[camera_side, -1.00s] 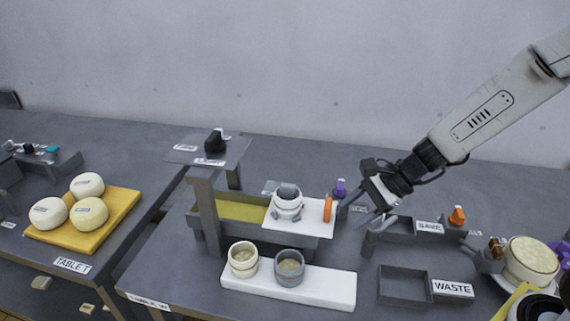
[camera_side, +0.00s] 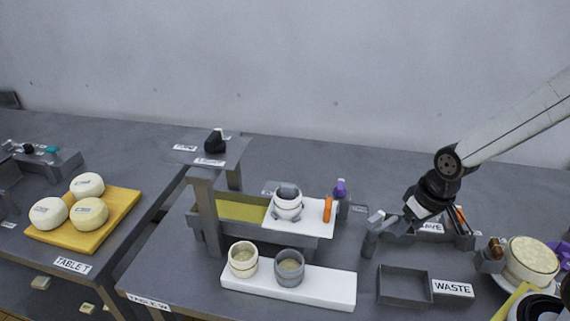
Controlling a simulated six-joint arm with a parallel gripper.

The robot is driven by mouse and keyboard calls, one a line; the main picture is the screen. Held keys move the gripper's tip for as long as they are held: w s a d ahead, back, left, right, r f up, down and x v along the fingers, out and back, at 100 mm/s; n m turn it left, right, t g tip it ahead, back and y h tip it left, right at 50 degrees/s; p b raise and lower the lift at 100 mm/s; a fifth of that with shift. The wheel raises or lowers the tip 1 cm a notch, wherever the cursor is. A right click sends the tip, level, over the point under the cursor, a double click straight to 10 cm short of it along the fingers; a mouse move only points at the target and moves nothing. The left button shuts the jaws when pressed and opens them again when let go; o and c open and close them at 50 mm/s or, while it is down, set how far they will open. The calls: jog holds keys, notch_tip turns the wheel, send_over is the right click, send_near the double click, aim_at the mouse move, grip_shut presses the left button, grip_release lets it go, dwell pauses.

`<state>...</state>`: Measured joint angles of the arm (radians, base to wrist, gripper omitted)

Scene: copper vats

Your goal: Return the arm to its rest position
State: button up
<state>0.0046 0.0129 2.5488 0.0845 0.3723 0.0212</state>
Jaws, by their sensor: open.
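My gripper (camera_side: 377,226) is at the right of the work table, in front of the tray labelled SAVE (camera_side: 432,228), and hides part of it. Its jaws are open, and I see nothing held between them. My arm reaches in from the upper right and bends down at the wrist. I cannot tell whether the fingers touch the grey post beside the tray.
A grey WASTE tray (camera_side: 404,300) stands in front of my gripper. To the left are a white board (camera_side: 325,287) with two cups, a trough (camera_side: 265,239) and a raised stand (camera_side: 207,205). A large cream round (camera_side: 531,260) is at right.

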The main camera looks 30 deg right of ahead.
jog(key=shift+d+n, duration=0.2)
jog(key=shift+n, duration=0.4)
